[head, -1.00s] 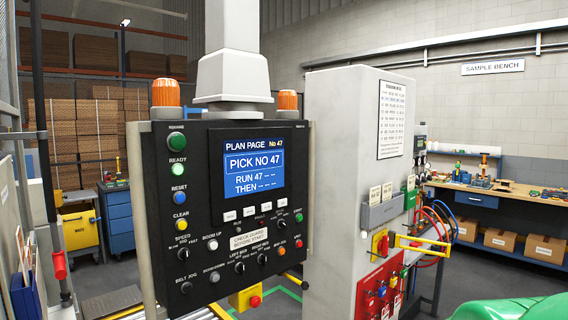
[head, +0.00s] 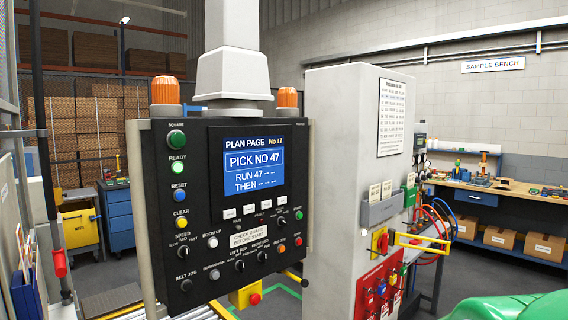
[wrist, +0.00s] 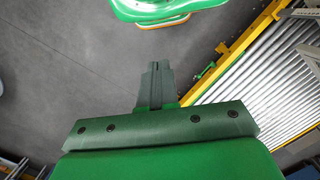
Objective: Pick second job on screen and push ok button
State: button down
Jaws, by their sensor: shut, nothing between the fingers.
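The control panel (head: 160,240) is a black box in the middle left of the head view. Its blue screen (head: 247,165) reads "PLAN PAGE No 47", with "PICK NO 47" in a box and "RUN 47" and "THEN" with dashes below. My gripper (wrist: 155,68) shows only in the wrist view, shut and empty, above grey floor and away from the panel.
A roller conveyor (wrist: 250,100) with a yellow rail lies right in the wrist view. A sample bench (head: 510,195) is at the far right. Grey floor is clear under my gripper.

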jog(key=w+a+r+t+y, duration=0.1)
jog(key=w+a+t, duration=0.2)
jog(key=w, duration=0.9)
jog(key=w+a+r+n+t, duration=0.15)
jog(key=w+t, duration=0.25)
jog(key=w, duration=0.8)
jog(key=w+a+r+t+y, duration=0.1)
jog(key=w+a+r+t, duration=0.2)
jog(key=w, duration=0.9)
jog(key=w+a+r+m+t, duration=0.1)
jog(key=w+r+t, duration=0.3)
jog(key=w, duration=0.4)
jog(key=w+a+r+t, duration=0.4)
jog(key=w+r+t, duration=0.1)
jog(key=w, duration=0.3)
jog(key=w+a+r+m+t+y, duration=0.1)
jog(key=w+a+r+t, duration=0.2)
jog(key=w+r+t, duration=0.2)
jog(key=shift+w+a+m+t, duration=0.3)
jog(key=shift+w+t, duration=0.4)
jog(key=shift+w, duration=1.15)
jog(key=shift+w, duration=0.1)
